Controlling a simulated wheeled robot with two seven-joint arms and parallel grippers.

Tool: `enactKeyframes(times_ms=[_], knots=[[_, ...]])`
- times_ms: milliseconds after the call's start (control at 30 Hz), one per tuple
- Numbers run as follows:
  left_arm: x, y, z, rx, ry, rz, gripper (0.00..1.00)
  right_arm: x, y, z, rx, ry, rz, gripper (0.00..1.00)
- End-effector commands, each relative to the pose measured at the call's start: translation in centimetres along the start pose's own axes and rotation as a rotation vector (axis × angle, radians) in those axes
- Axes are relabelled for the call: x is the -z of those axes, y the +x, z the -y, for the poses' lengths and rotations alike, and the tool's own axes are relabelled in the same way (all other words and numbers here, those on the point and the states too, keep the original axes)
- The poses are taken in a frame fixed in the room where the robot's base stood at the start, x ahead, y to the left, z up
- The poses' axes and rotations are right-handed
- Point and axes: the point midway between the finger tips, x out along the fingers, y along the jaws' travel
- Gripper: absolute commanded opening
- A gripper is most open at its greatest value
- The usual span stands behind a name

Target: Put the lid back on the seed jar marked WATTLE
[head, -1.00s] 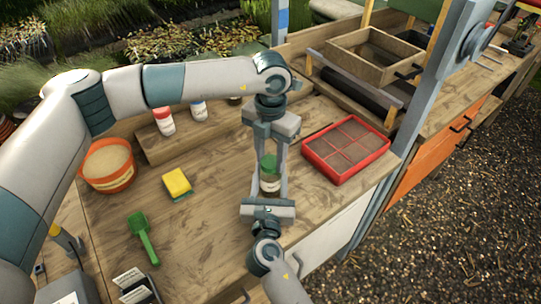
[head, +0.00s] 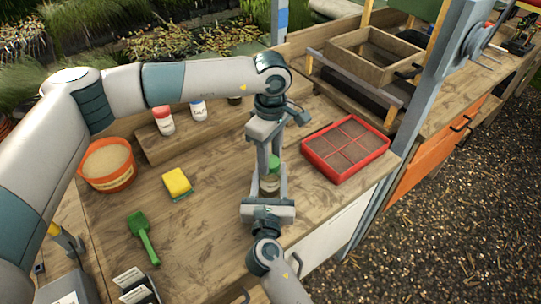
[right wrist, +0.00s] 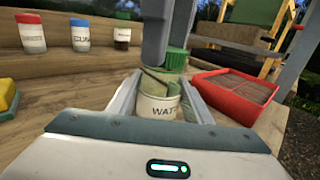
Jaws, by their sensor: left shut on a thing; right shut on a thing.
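The jar marked "WAT…" (right wrist: 158,106), the rest of its label hidden, stands upright on the bench. It also shows in the head view (head: 269,184). My right gripper (head: 270,182) is shut around its body from the near side. A ribbed green lid (right wrist: 177,60) is at the jar's mouth, also in the head view (head: 273,161). My left gripper (head: 269,160) comes down from above and is shut on the lid. Its finger hides part of the lid and jar rim in the right wrist view, so I cannot tell whether the lid is fully seated.
A red divided tray (head: 345,175) stands close to the right of the jar. A yellow sponge (head: 177,181), green scoop (head: 142,232) and orange tub (head: 107,165) lie to the left. Other jars, red-lidded (right wrist: 31,34) and blue-lidded (right wrist: 80,36), stand on the back shelf.

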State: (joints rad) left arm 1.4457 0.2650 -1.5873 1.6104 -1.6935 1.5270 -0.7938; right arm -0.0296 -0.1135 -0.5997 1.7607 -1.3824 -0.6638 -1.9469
Motion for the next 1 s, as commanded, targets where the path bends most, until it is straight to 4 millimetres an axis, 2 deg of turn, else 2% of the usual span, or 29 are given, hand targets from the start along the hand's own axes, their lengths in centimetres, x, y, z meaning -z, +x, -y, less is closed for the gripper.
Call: enactKeyframes(times_ms=[600, 767, 800, 833, 867, 1000], knots=[[0.07, 0.01, -0.01, -0.002, 0.940, -0.001, 0.11, 0.06, -0.02, 0.02, 0.000, 0.000, -0.001, 0.00], [0.07, 0.02, -0.01, -0.002, 0.939, -0.001, 0.11, 0.06, -0.02, 0.02, 0.000, 0.000, -0.001, 0.00], [0.07, 0.02, -0.01, -0.002, 0.938, -0.001, 0.48, 0.06, -0.02, 0.02, 0.000, 0.000, -0.001, 0.00], [0.07, 0.02, -0.01, -0.002, 0.938, -0.001, 0.55, 0.06, -0.02, 0.01, 0.000, 0.000, -0.001, 0.00], [0.07, 0.02, -0.01, -0.002, 0.938, -0.001, 0.60, 0.06, -0.02, 0.01, 0.000, 0.000, -0.001, 0.00], [0.05, 0.04, 0.01, -0.001, 0.937, 0.000, 0.60, 0.05, -0.02, 0.01, 0.000, 0.000, -0.001, 0.00]])
